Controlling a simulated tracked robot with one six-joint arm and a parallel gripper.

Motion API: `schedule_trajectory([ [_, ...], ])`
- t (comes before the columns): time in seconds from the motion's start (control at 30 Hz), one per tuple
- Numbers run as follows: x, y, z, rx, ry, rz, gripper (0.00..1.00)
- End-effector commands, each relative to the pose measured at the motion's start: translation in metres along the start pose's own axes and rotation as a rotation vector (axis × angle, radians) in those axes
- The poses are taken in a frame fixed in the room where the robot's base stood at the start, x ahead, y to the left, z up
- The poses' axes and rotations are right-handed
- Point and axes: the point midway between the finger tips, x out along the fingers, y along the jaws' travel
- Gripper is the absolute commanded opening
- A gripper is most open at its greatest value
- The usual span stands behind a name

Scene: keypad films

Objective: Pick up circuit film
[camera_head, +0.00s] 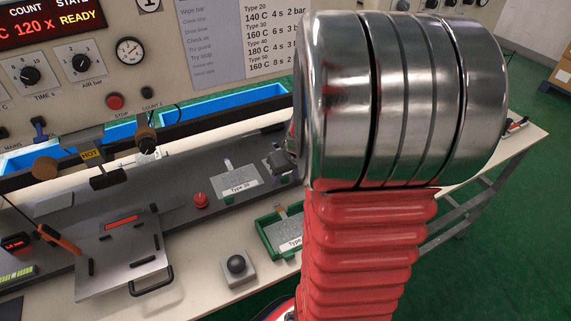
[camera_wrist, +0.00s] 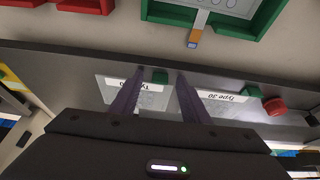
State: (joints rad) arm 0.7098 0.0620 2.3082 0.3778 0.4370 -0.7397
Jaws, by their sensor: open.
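A pale circuit film (camera_wrist: 230,6) lies in a green tray (camera_wrist: 161,10) at the top of the wrist view, cut off by the edge. Its narrow tail ends in an orange and blue tip over the tray's rim. In the head view the green tray (camera_head: 268,243) is partly hidden behind my arm. My gripper (camera_wrist: 160,75) is open, its two dark fingers apart above grey plates with labels, short of the tray. Nothing shows between the fingertips as held. In the head view my arm hides most of the gripper.
Grey plates, one labelled Type 30 (camera_wrist: 228,100), lie on a dark strip (camera_wrist: 60,60). A red knob (camera_wrist: 274,106) stands beside them. A red tray (camera_wrist: 85,5) is at the upper left. A hot press (camera_head: 90,155), a handled plate (camera_head: 122,250) and a black button box (camera_head: 237,268) stand left.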

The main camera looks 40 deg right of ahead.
Motion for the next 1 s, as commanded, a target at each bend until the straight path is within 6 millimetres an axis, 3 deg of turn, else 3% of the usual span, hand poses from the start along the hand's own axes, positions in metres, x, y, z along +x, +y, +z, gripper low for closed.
schedule_trajectory([
  [0.63, -0.0001, -0.0003, -0.0002, -0.001, 0.000, 0.000, 0.00],
  [1.0, -0.0048, -0.0004, -0.0027, -0.002, 0.002, -0.001, 0.00],
])
